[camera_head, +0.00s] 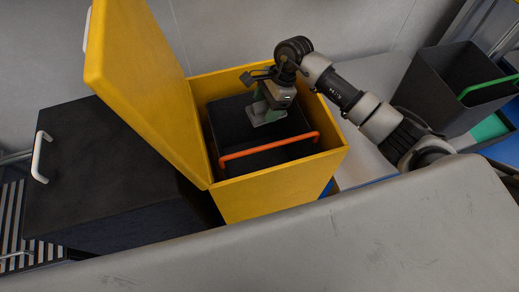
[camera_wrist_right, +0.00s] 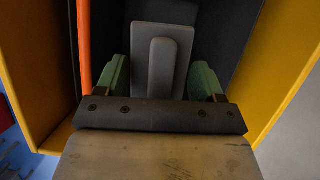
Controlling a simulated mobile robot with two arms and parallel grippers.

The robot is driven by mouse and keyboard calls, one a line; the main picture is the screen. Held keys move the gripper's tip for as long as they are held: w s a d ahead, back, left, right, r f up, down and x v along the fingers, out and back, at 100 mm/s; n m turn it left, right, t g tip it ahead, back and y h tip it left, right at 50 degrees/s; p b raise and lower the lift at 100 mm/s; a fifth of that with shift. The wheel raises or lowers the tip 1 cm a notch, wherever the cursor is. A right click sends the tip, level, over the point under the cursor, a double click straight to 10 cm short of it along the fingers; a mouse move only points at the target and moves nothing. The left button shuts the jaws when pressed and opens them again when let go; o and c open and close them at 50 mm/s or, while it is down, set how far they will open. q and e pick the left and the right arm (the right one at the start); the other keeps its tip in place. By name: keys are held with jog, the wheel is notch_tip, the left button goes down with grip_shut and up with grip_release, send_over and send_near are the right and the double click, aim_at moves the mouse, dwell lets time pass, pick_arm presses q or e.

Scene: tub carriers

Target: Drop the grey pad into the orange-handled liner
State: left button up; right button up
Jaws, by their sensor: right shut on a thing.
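The orange-handled liner (camera_head: 221,127) is a dark box inside a yellow bin; its orange handle (camera_head: 268,146) runs along the near side. My right gripper (camera_head: 267,107) reaches down over the liner's opening and is shut on the grey pad (camera_head: 266,116). In the right wrist view the grey pad (camera_wrist_right: 163,62), with a raised grip, shows between the green fingers of the right gripper (camera_wrist_right: 161,78). The dark liner inside lies behind it, and the orange handle (camera_wrist_right: 84,45) is at the left. I cannot tell whether the pad touches the liner's floor. My left gripper is out of view.
The yellow bin (camera_head: 245,197) has its tall lid (camera_head: 137,77) raised on the left. A black box (camera_head: 105,180) with a white handle stands left of it. A dark bin (camera_head: 437,87) with a green handle stands at the right. A grey surface (camera_head: 330,245) crosses the foreground.

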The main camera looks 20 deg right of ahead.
jog(key=shift+f, duration=0.6)
jog(key=o, duration=0.9)
jog(key=b+v, duration=0.1)
jog(key=v, duration=1)
jog(key=shift+f, duration=0.1)
